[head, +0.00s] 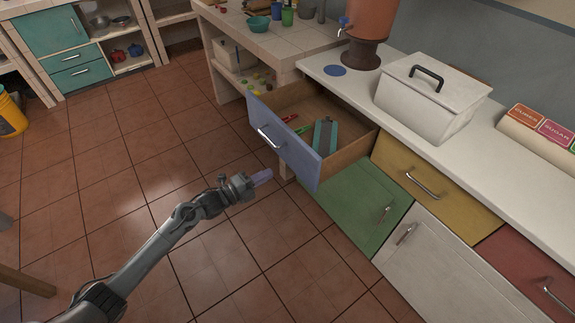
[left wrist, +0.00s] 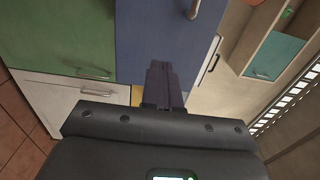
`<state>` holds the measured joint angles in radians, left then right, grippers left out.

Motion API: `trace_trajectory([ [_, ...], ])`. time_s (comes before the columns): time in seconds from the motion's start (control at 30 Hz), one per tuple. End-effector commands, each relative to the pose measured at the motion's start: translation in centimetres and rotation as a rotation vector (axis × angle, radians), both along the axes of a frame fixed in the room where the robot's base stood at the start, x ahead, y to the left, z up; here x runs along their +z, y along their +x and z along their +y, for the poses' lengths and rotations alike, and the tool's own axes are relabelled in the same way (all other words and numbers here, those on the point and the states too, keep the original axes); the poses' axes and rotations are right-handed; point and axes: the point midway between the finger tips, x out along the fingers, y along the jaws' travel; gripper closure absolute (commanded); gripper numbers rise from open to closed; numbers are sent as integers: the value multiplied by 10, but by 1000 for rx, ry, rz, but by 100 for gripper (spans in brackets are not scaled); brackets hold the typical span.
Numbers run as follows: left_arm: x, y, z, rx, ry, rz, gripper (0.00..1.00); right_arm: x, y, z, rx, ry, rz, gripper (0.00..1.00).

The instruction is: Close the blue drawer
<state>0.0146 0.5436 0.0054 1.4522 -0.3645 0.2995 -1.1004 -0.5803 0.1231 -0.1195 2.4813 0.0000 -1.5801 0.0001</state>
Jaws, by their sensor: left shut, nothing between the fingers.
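The blue drawer (head: 288,146) is pulled out from the counter in the head view, with a silver handle (head: 270,136) on its front. Inside it lie a teal item (head: 325,137) and small red and green items. My left gripper (head: 262,177) is shut and empty, apart from the drawer front, to its lower left in the picture. In the left wrist view the shut fingers (left wrist: 163,80) show against the blue front (left wrist: 150,35), with the handle (left wrist: 194,9) at the top. My right gripper is not in view.
A green door (head: 357,205) lies below the drawer, with yellow (head: 428,190), white and red fronts to the right. A white box (head: 430,100) and a drink dispenser (head: 368,30) stand on the counter. The tiled floor around my left arm is clear.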

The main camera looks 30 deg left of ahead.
Motion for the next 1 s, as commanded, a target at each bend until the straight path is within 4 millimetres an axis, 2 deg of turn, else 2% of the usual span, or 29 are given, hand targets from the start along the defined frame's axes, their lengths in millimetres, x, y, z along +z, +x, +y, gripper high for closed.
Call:
trace_trajectory([
  [0.2, 0, 39, -16, 1, -2, -4, 100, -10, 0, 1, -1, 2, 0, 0],
  [0.5, -1, 74, -31, 0, -1, -1, 100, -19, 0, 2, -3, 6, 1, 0],
  [0.7, 0, 83, -35, 0, 0, 0, 100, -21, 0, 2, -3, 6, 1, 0],
  [1.0, 0, 84, -35, 0, 0, 1, 100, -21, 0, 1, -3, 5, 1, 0],
])
